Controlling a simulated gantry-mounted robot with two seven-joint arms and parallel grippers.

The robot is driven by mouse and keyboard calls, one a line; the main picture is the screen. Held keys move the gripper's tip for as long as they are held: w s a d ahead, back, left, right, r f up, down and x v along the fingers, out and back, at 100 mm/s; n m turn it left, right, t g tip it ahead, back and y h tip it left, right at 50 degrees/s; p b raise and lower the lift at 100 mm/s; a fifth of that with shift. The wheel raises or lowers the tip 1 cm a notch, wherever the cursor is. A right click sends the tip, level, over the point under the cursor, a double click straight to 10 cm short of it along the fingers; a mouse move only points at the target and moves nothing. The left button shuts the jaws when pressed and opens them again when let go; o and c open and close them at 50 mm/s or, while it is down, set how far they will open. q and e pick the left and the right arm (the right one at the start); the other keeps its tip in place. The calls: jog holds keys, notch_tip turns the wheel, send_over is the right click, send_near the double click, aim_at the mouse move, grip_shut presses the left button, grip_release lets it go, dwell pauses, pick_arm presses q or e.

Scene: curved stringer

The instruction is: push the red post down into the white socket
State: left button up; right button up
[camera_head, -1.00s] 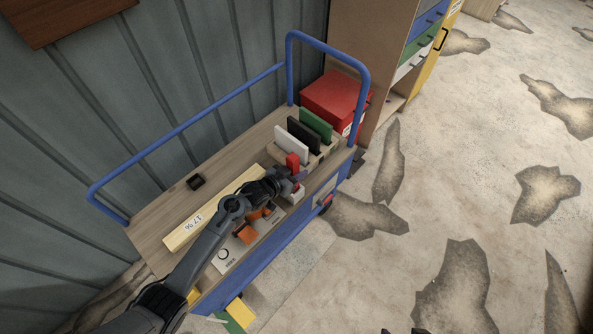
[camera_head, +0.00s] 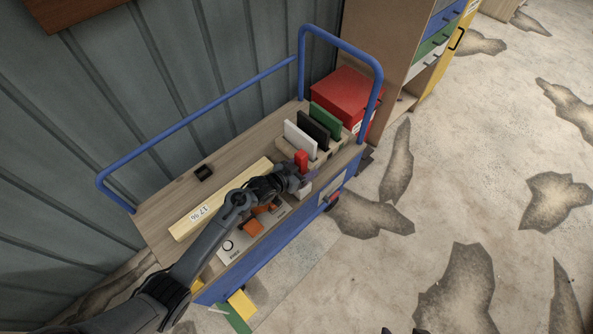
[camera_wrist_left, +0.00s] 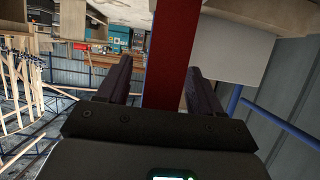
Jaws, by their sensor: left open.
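The red post (camera_head: 301,160) stands at the front of the cart top, beside the wooden block that holds the panels. My left gripper (camera_head: 300,178) is at the post in the head view. In the left wrist view the red post (camera_wrist_left: 170,55) runs between the two dark fingers, with gaps at the sides, so the gripper is open around it. The white socket (camera_head: 305,189) shows partly below the gripper; the post's lower end is hidden. Two small dark tips at the bottom edge of the head view may be my right gripper.
White, black and green panels (camera_head: 319,130) stand in a wooden block behind the post. A red box (camera_head: 345,97) sits at the cart's far end. A blue rail (camera_head: 200,113) edges the cart. A pale wooden bar (camera_head: 222,198) and orange blocks lie near my arm.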

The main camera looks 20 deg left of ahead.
pick_arm(q)
jog(key=p+v, duration=0.3)
jog(key=v, duration=0.7)
jog(key=shift+s, duration=0.25)
jog(key=shift+a, duration=0.1)
